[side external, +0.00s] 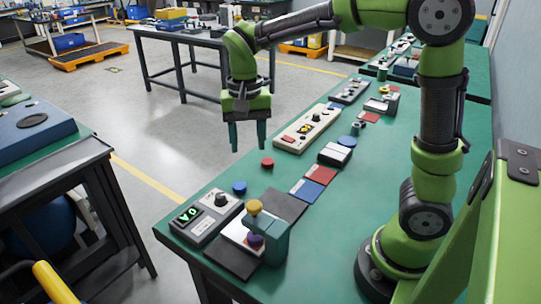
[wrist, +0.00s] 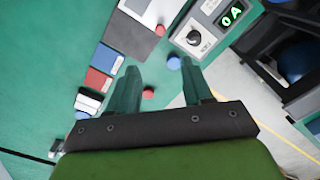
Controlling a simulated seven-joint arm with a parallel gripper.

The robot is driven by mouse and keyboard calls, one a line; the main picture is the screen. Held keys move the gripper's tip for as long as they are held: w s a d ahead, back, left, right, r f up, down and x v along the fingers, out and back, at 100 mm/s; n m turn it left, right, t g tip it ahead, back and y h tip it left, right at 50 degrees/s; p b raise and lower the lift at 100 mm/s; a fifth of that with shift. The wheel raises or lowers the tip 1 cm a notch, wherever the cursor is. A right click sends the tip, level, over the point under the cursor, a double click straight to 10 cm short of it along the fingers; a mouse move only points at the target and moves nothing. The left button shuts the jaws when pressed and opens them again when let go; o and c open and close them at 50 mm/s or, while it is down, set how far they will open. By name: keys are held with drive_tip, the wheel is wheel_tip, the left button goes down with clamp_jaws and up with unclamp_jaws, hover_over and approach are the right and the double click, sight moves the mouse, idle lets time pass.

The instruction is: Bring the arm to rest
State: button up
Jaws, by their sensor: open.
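My gripper (side external: 248,136) is open and empty. It hangs in the air, fingers down, near the left edge of the green bench (side external: 352,212). In the wrist view its two teal fingers (wrist: 163,88) are spread apart, with a red disc (wrist: 149,93) on the bench seen between them. The same red disc (side external: 267,162) lies below and right of the fingers in the side view. My arm stands at the right end of the bench.
A grey box with a green display (side external: 204,217), a blue disc (side external: 239,187) and a teal fixture with a yellow knob (side external: 270,236) stand at the near end. Red and blue squares (side external: 307,190), a black-and-white block (side external: 335,155) and a long panel (side external: 307,129) lie farther along. Floor is left.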

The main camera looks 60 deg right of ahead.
drive_tip(key=s+r+n+t+y, duration=0.1)
drive_tip(key=s+r+n+t, duration=0.1)
drive_tip(key=s, duration=0.4)
drive_tip(key=s+r+n+t+y, duration=0.1)
drive_tip(key=s+n+t, duration=0.2)
drive_tip(key=s+t, duration=0.2)
drive_tip(key=shift+s+a+r, duration=0.25)
drive_tip(key=shift+s+r, duration=0.1)
drive_tip(key=shift+s, duration=0.5)
